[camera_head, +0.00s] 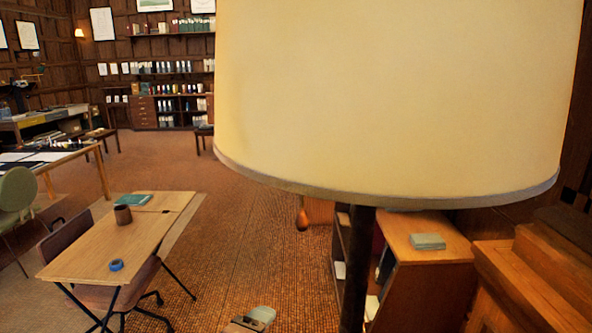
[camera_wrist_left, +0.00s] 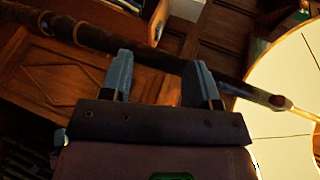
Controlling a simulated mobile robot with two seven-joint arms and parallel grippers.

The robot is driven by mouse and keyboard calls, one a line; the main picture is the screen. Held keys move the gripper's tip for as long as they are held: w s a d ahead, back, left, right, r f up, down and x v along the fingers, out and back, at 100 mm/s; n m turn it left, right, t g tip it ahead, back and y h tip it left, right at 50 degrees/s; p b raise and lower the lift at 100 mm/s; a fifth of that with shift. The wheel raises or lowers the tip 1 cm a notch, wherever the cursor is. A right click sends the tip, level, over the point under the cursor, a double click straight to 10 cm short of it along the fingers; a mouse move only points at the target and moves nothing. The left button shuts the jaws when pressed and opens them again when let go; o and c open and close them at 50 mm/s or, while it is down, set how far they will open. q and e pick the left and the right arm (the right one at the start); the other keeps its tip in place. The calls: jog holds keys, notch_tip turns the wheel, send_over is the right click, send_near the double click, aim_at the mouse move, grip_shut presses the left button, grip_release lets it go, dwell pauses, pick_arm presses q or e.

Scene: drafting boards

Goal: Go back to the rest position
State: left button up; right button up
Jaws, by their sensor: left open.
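My left gripper (camera_wrist_left: 160,75) shows in the left wrist view. Its two blue-grey fingers are spread apart, and I see nothing clasped between them. A dark pole of the floor lamp crosses that view just beyond the fingertips; whether it touches them I cannot tell. The lamp's large cream shade (camera_head: 390,95) fills the upper right of the head view, very close, with its dark pole (camera_head: 357,270) below. The shade (camera_wrist_left: 290,100) also glows at the right of the left wrist view. I cannot make out either gripper for certain in the head view.
A wooden desk (camera_head: 100,245) with a brown cup (camera_head: 123,214), a blue tape roll (camera_head: 116,265) and a green book stands at left, with a chair beside it. A wooden cabinet (camera_head: 430,290) stands right of the pole. Open carpet (camera_head: 235,235) lies between desk and lamp.

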pick_arm(q)
jog(key=s+a+f+n+g+y, duration=0.1)
jog(key=s+a+f+n+y, duration=0.2)
jog(key=s+a+f+n, duration=0.5)
jog(key=s+a+f+n+y+b, duration=0.1)
jog(key=s+a+f+n+y, duration=0.2)
jog(key=s+a+f+n, duration=0.6)
jog(key=a+f+n, duration=0.4)
jog(key=f, duration=0.4)
jog(key=shift+a+n+g, duration=0.35)
jog(key=shift+n+g, duration=0.05)
jog(key=shift+c, duration=1)
jog(key=shift+w+d, duration=0.15)
jog(key=shift+c, duration=0.2)
